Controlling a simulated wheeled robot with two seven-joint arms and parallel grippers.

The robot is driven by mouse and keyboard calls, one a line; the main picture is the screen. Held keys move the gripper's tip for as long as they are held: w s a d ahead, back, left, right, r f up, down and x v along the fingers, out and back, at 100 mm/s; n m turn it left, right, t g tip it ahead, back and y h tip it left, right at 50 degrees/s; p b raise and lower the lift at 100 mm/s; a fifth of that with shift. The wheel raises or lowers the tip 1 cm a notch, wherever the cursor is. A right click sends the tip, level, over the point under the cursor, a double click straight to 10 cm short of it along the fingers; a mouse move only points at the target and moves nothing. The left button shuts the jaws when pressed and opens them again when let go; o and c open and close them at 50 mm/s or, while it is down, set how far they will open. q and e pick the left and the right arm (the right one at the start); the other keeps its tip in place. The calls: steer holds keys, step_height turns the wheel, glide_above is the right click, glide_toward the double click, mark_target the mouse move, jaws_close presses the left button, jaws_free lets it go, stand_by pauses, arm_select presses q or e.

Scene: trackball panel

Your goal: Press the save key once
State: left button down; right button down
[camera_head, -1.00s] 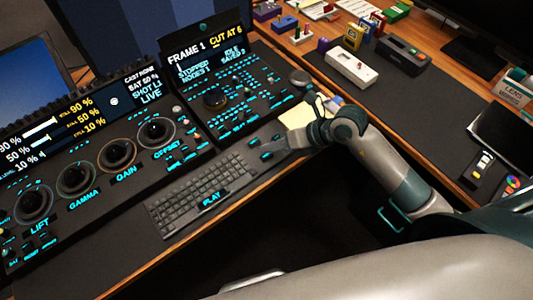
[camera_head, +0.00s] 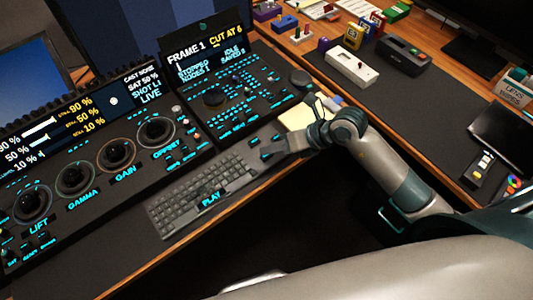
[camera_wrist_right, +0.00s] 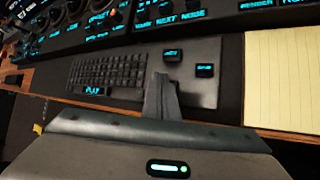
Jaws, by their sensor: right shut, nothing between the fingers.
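The dark keyboard (camera_head: 205,190) lies on the desk, with a lit PLAY key at its front edge. On its right-hand part, the wrist view shows two separate dark keys with small cyan labels. The right-hand key (camera_wrist_right: 204,70) looks like the save key, but its label is too blurred to be sure. The other key (camera_wrist_right: 172,54) is farther back. My right gripper (camera_wrist_right: 162,82) is shut and empty over this part, its tips left of both keys in the wrist view. It also shows in the head view (camera_head: 276,149). Contact cannot be told. My left gripper is out of view.
A control panel with dials (camera_head: 116,153) stands behind the keyboard at left, and a trackball panel (camera_head: 235,100) behind it at right. A yellow notepad (camera_wrist_right: 284,80) lies right of the keyboard. A white box (camera_head: 351,68) stands farther back.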

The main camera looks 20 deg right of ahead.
steer(key=shift+f+b, duration=0.35)
steer(key=shift+f, duration=0.25)
stand_by(0.7)
steer(key=shift+r, duration=0.15)
stand_by(0.3)
steer(key=shift+r+p, duration=0.85)
steer(key=shift+p, duration=0.05)
steer(key=shift+r, duration=0.1)
steer(key=shift+r+p, duration=2.15)
steer(key=shift+r, duration=0.25)
